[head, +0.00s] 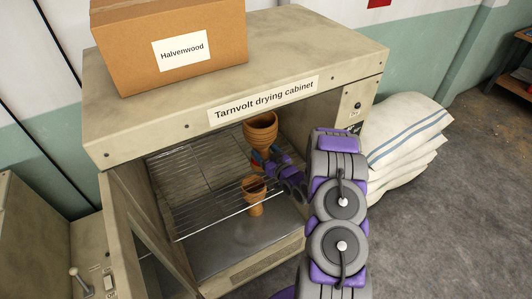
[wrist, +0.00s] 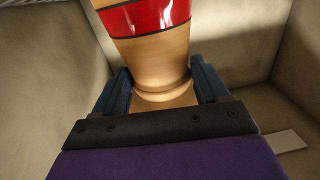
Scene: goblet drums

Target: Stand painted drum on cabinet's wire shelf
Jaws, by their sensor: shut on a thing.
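The painted drum is a brown goblet shape with its wide bowl (head: 261,128) up in the head view. In the wrist view the drum (wrist: 152,62) shows tan wood and a glossy red band. My gripper (head: 262,160) is shut on its narrow part, inside the cabinet mouth; the jaws (wrist: 162,92) sit on both sides of it in the wrist view. The drum looks roughly upright. The cabinet's wire shelf (head: 192,192) spans the inside. I cannot tell whether the drum's foot touches the shelf; my gripper hides it.
A second brown goblet drum (head: 256,207) is near the shelf's front; I cannot tell if it is on or under the wires. The drying cabinet (head: 330,45) has its door (head: 130,225) open at left. A carton (head: 215,75) sits on top. White sacks (head: 405,135) lie right. The shelf's left looks free.

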